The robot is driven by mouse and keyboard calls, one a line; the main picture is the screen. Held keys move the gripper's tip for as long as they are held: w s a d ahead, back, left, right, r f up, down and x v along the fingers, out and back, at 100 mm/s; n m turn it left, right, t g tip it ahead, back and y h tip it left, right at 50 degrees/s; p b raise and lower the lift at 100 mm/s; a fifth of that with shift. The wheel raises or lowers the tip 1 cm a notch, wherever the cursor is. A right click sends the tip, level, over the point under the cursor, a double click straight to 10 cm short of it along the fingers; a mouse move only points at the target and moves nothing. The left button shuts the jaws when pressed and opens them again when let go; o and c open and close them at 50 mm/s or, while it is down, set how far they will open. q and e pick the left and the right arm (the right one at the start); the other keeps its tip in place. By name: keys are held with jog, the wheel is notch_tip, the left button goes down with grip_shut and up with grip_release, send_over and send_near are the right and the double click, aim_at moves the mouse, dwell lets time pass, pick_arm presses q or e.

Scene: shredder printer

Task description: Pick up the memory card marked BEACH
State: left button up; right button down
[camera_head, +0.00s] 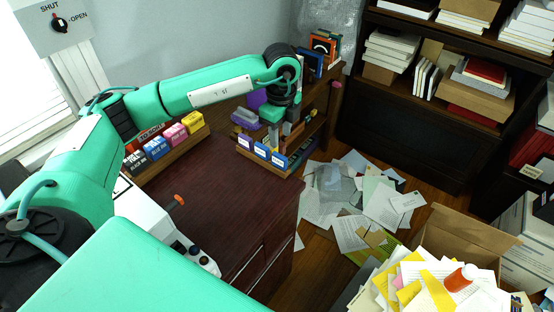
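Three blue cards with white labels stand in a row along the front of a small wooden rack: the left one (246,142), the middle one (261,150) and the right one (279,160). Their print is too small to read, so I cannot tell which, if any, is marked BEACH. My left gripper (275,138) points down just behind and above these cards at the desk's far corner. Its fingers are small and dark against the rack, so I cannot tell whether they are open or hold anything. My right gripper is not in view.
Black, blue, pink and yellow cartridge boxes (172,137) line the desk's back left. The dark desk top (215,185) is mostly clear. A purple item (256,99) and grey item (245,117) sit beside my gripper. Papers (345,205) litter the floor; an overfilled box (460,235) stands right.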

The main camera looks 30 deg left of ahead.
aim_at(280, 155)
pick_arm(q)
notch_tip(280, 155, down, 4)
jog(key=shift+r, duration=0.1)
jog(key=shift+f, duration=0.2)
jog(key=shift+f+p, duration=0.3)
jog(key=shift+p, duration=0.05)
jog(key=f, duration=0.1)
jog(key=f+p, duration=0.1)
jog(key=f, duration=0.1)
jog(key=shift+s+f, duration=0.2)
jog(key=shift+f, duration=0.6)
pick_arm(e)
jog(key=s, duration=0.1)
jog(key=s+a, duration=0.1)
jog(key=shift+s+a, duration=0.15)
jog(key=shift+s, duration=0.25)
pick_arm(q)
jog(key=c, duration=0.7)
grip_shut()
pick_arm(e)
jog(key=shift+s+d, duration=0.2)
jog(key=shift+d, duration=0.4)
